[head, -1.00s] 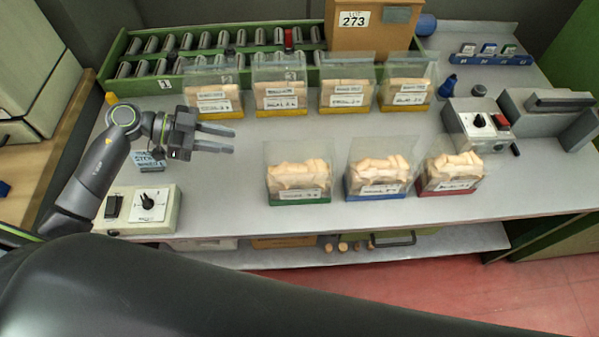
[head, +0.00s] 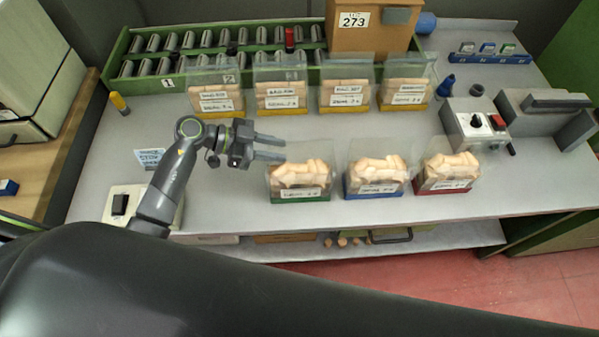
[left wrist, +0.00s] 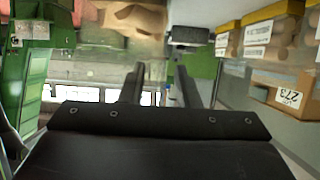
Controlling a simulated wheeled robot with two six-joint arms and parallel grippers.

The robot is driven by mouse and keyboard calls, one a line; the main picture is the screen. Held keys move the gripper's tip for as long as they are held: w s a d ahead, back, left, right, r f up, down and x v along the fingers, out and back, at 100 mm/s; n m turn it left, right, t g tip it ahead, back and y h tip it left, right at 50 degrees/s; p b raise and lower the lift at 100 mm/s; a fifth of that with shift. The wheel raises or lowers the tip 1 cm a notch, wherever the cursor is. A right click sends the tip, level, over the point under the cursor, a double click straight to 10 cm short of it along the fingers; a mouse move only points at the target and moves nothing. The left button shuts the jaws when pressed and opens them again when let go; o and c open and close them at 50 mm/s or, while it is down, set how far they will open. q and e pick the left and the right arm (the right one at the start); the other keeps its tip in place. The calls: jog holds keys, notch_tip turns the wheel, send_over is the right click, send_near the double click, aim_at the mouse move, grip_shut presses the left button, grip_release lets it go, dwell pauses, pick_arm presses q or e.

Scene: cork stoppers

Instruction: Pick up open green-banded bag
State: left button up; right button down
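The open green-banded bag (head: 300,180) stands upright at the left of the front row, a clear bag of cork stoppers with a white label and a green base band. My left gripper (head: 283,149) is open and empty, its fingers pointing right. In the picture its fingertips lie by the bag's upper left edge; I cannot tell whether they touch. The left wrist view shows the two fingers (left wrist: 160,88) apart with nothing between them. My right gripper is not in view.
A blue-banded bag (head: 377,175) and a red-banded bag (head: 448,172) stand to the right. Several yellow-banded bags (head: 346,92) stand behind, before a green rack (head: 122,84) and box 273 (head: 345,40). A control box (head: 118,204) is at front left.

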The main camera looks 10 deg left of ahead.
pick_arm(q)
jog(key=shift+x, duration=1.25)
grip_shut()
dwell(0.4)
